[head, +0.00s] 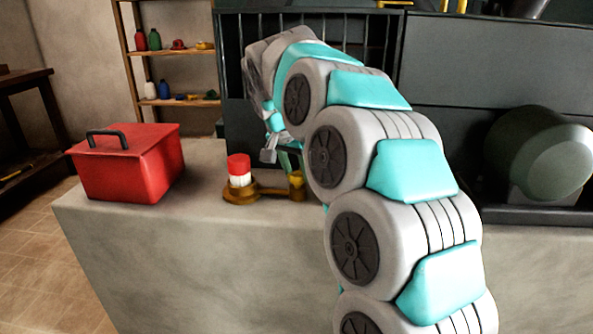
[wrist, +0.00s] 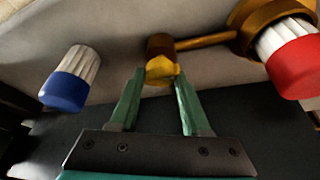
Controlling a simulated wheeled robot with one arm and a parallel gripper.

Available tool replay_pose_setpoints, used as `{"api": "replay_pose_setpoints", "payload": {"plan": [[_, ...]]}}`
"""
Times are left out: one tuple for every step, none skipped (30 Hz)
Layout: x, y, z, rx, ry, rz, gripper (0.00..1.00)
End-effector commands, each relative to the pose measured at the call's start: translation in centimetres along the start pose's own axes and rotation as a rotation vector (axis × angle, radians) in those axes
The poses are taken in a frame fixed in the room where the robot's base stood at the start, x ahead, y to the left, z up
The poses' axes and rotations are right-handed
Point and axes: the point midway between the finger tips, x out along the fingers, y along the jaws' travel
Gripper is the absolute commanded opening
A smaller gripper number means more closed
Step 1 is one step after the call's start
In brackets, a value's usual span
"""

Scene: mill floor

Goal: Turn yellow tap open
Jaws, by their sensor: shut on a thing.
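The yellow tap (wrist: 162,70) is a small faceted knob on a brass fitting at the end of a brass pipe (wrist: 207,40). In the wrist view it sits between the tips of my gripper's (wrist: 160,82) two green fingers, which are shut on it. In the head view the tap (head: 297,179) shows on the counter just left of my arm. My arm hides most of the gripper there. How far the tap is turned cannot be told.
A red-and-white knob (head: 239,170) stands on a brass base left of the tap. A blue-and-white knob (wrist: 72,78) shows in the wrist view. A red toolbox (head: 128,165) sits at the counter's (head: 200,240) left. A dark machine (head: 480,70) stands behind.

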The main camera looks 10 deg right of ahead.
Motion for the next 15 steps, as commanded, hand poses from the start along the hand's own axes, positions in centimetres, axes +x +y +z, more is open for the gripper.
{"api": "replay_pose_setpoints", "payload": {"plan": [[0.00,0.00,0.01,-0.003,0.000,-0.002,0.00],[0.00,0.01,0.02,-0.007,0.000,-0.003,0.00],[0.01,0.02,0.03,-0.013,-0.001,-0.006,0.00],[0.01,0.03,0.03,-0.020,-0.001,-0.009,0.00],[0.01,0.05,0.05,-0.028,-0.001,-0.012,0.00],[0.01,0.07,0.06,-0.040,-0.001,-0.017,0.00],[0.03,0.10,0.08,-0.052,-0.002,-0.022,0.00],[0.04,0.14,0.09,-0.064,-0.002,-0.026,0.00],[0.05,0.19,0.09,-0.085,-0.003,-0.034,0.00],[0.06,0.22,0.08,-0.101,-0.003,-0.040,0.00],[0.06,0.23,0.08,-0.119,-0.003,-0.048,0.00],[0.06,0.21,0.08,-0.146,-0.003,-0.060,0.00],[0.05,0.19,0.08,-0.168,-0.002,-0.070,0.00],[0.04,0.19,0.04,-0.190,-0.001,-0.080,0.00],[0.04,0.21,-0.01,-0.222,0.000,-0.093,0.00]]}}
